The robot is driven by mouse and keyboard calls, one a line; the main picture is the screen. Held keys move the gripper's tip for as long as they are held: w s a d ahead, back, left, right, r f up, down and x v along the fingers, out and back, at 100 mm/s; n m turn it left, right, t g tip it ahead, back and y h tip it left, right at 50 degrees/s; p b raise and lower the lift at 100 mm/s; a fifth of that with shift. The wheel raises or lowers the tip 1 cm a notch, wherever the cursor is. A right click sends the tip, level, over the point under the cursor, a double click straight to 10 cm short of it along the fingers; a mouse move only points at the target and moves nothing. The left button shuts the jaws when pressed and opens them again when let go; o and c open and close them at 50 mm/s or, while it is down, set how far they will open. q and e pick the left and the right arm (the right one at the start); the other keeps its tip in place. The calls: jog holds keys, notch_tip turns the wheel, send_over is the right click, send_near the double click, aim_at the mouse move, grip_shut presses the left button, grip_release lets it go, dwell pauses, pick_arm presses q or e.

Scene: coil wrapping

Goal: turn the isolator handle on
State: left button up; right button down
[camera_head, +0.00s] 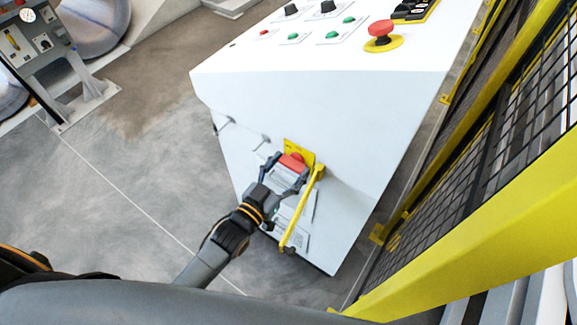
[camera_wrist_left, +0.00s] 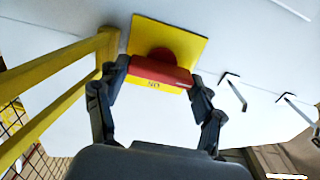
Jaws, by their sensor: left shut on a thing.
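The isolator handle (camera_head: 293,162) is red and sits on a yellow plate (camera_head: 306,150) on the side of the white control cabinet. In the left wrist view the red handle (camera_wrist_left: 160,72) lies between my left gripper's fingers, in front of the yellow plate (camera_wrist_left: 182,42). My left gripper (camera_head: 286,176) is shut on the handle, with one finger at each end of it. My right gripper is not in either view.
A yellow bar (camera_head: 303,208) hangs just right of the handle, close to my gripper. The cabinet top (camera_head: 262,53) carries buttons and a red emergency stop (camera_head: 381,29). A yellow-framed mesh fence (camera_head: 470,170) stands at the right. Grey floor (camera_head: 120,185) is open at the left.

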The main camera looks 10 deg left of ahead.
pick_arm(q)
jog(key=shift+m, duration=0.4)
jog(key=m+p, duration=0.1)
jog(key=m, duration=0.2)
jog(key=shift+d+m, duration=0.1)
jog(key=shift+m, duration=0.2)
jog(key=m, duration=0.4)
jog(key=shift+s+f+m, duration=0.1)
jog(key=shift+m, duration=0.2)
jog(key=m, duration=0.4)
jog(key=shift+d+f+m, duration=0.1)
jog(key=shift+m, duration=0.2)
jog(key=shift+m+b, duration=0.8)
jog(key=shift+m, duration=1.4)
jog(key=o, duration=1.2)
jog(key=shift+c, duration=0.2)
jog(key=v, duration=1.2)
